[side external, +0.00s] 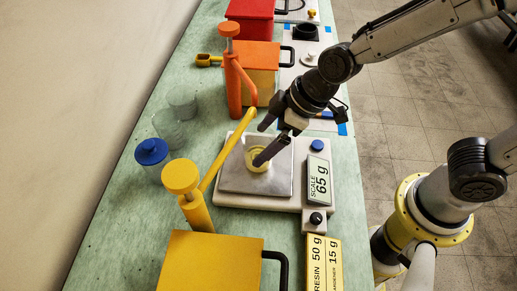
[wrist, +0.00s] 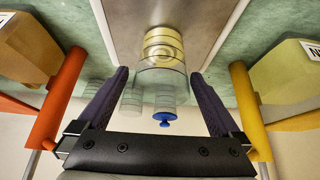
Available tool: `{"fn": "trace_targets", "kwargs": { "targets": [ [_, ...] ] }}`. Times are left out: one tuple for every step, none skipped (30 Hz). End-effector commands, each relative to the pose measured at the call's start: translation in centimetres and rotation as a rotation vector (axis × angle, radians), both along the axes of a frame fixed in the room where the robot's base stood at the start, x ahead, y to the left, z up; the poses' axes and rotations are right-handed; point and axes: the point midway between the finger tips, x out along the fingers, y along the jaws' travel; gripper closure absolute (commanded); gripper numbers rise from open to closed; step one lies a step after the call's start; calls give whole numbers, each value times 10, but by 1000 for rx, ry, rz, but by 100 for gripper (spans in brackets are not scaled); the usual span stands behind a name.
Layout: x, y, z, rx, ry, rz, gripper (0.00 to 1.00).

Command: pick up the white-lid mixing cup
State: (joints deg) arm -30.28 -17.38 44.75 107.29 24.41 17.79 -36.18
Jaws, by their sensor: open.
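A clear cup with pale yellow contents (side external: 256,158) stands on the scale's metal plate (side external: 240,180); I see no white lid on it. In the wrist view the cup (wrist: 163,48) sits ahead, between my fingers. My gripper (side external: 262,144) is open, with its fingers at the cup in the side view; I cannot tell whether they touch it. A blue-lid cup (side external: 151,152) stands left of the scale. Two clear cups without visible lids (side external: 168,127) (side external: 182,101) stand behind it. A small white knobbed piece (side external: 310,58), perhaps a lid, lies at the far right.
The scale display (side external: 318,180) reads 65 g. An orange pump (side external: 233,80) stands behind, beside an orange container (side external: 262,62). A label card (side external: 323,262) lies at the front.

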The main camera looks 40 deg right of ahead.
Motion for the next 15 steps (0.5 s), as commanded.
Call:
{"fn": "trace_targets", "kwargs": {
  "targets": [
    [2, 3, -5, -2, 2, 1, 0],
    [4, 5, -9, -2, 3, 3, 0],
    [6, 8, -14, -2, 4, 2, 0],
    [8, 11, -17, -2, 4, 1, 0],
    [10, 13, -21, -3, 4, 2, 0],
    [12, 15, -25, -2, 3, 3, 0],
    [13, 16, -29, -2, 3, 0, 0],
    [15, 18, -31, -2, 3, 0, 0],
    [16, 19, -35, -2, 2, 1, 0],
    [17, 20, -37, -2, 3, 0, 0],
    [17, 20, -38, -2, 3, 0, 0],
    [18, 21, -39, 0, 1, 0, 0],
    [18, 21, -39, 0, 0, 1, 0],
    [19, 21, -39, 0, 0, 1, 0],
    [19, 21, -39, 0, 0, 1, 0]
  ]
}}
